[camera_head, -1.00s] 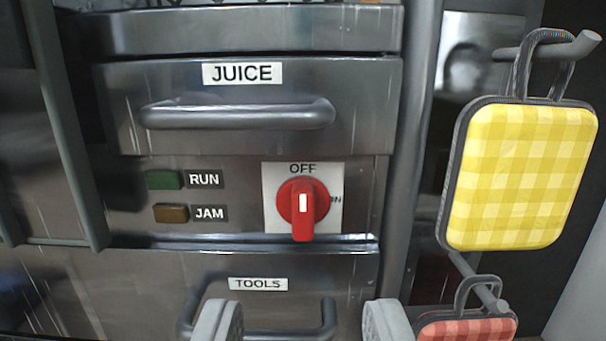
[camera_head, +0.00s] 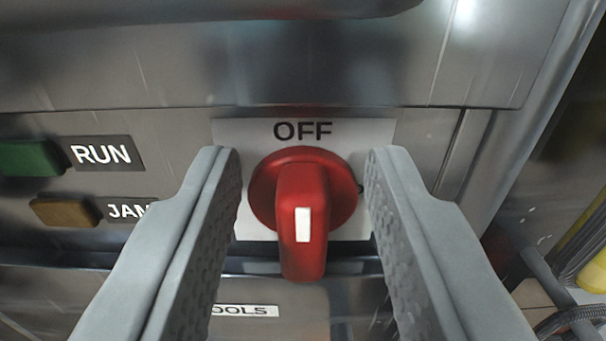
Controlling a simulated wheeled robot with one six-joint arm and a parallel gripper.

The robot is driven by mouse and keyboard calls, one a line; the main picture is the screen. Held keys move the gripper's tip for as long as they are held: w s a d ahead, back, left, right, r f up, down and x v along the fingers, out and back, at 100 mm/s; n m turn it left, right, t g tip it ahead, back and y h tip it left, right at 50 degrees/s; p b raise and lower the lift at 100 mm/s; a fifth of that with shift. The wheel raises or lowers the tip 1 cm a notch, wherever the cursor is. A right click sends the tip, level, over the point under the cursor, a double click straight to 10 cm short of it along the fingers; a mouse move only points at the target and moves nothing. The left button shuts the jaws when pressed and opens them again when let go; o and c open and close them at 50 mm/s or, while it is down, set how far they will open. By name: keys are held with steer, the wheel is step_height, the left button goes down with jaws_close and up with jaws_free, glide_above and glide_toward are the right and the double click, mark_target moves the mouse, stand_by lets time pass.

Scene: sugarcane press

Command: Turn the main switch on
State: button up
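The main switch is a red rotary knob (camera_head: 302,215) on a white plate (camera_head: 230,130) marked OFF at the top. The knob's handle stands vertical, with a white mark on its lower part. The side marking of the plate is hidden behind my right finger. My gripper (camera_head: 303,165) is open, with one grey finger on each side of the knob. The fingertips reach to about the plate's left and right edges, and a gap shows between each finger and the knob.
A green RUN lamp (camera_head: 30,158) and a brown JAM lamp (camera_head: 65,211) sit left of the switch. The JUICE drawer (camera_head: 300,65) is just above, and the TOOLS drawer (camera_head: 270,300) is below. A grey vertical post (camera_head: 535,115) stands at right.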

steer(key=c, duration=0.6)
